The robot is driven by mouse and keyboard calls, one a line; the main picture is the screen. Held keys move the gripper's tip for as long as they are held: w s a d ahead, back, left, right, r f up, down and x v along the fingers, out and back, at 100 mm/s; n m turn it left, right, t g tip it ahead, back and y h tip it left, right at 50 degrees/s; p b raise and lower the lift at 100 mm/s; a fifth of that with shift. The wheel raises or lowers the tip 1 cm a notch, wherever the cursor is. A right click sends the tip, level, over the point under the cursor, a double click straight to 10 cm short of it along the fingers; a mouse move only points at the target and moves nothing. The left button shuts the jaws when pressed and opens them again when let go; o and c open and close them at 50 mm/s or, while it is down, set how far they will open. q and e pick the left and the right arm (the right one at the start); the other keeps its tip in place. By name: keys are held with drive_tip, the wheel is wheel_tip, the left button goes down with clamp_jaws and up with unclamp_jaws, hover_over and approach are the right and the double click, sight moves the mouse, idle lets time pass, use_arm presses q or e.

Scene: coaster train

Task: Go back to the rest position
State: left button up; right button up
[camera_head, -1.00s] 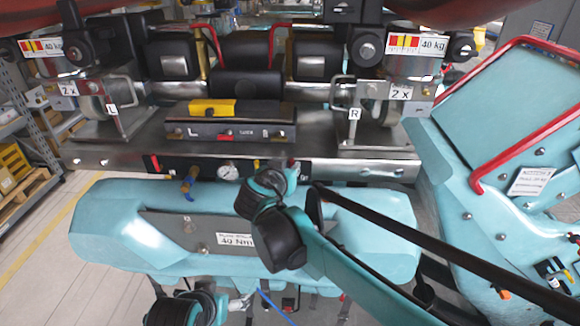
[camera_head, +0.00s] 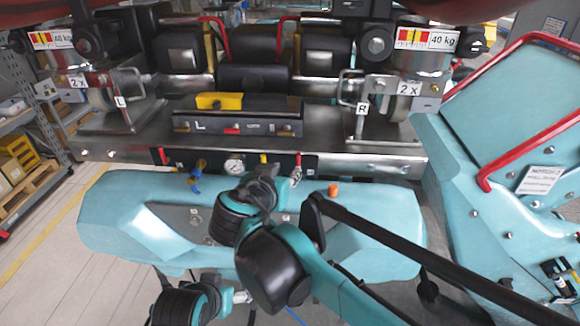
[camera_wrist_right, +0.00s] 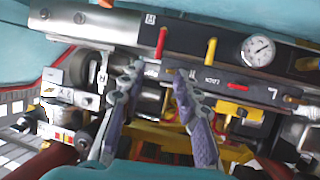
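My right arm comes in from the lower right in the head view, with its black and teal joints over the light-blue front body. Its gripper is mostly hidden there behind the wrist. In the right wrist view my right gripper (camera_wrist_right: 158,76) has its two grey-purple fingers apart, with nothing held between them. A red lever (camera_wrist_right: 161,42) and a yellow lever (camera_wrist_right: 211,50) show just beyond the fingertips; contact cannot be told. A black and teal joint of my other arm shows at the bottom left of the head view; the left gripper is not seen.
The metal machine beam (camera_head: 105,155) carries a pressure gauge (camera_head: 233,166), a blue-yellow valve (camera_head: 197,176) and levers. The light-blue body (camera_head: 125,215) lies in front of it. A teal seat with a red bar (camera_head: 530,150) stands right. Shelving is at the left; floor shows lower left.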

drive_tip(key=shift+s+a+r, duration=0.15)
drive_tip(key=shift+s+r, duration=0.05)
drive_tip(key=shift+s, duration=0.35)
drive_tip(key=s+d+f+g, duration=0.25)
drive_tip(key=d+f, duration=0.35)
drive_tip(key=d, duration=0.3)
drive_tip(key=s+d+f+g, duration=0.2)
drive_tip(key=s+d+f, duration=0.3)
drive_tip(key=d, duration=0.5)
drive_tip(key=s+d+f+n+g+y, duration=0.25)
drive_tip(key=s+d+f, duration=0.25)
drive_tip(key=s+f, duration=0.45)
wheel_tip(320, 180, down, 25)
drive_tip(key=b, duration=2.4)
drive_tip(key=shift+r+t, duration=0.15)
drive_tip(key=shift+t, duration=0.25)
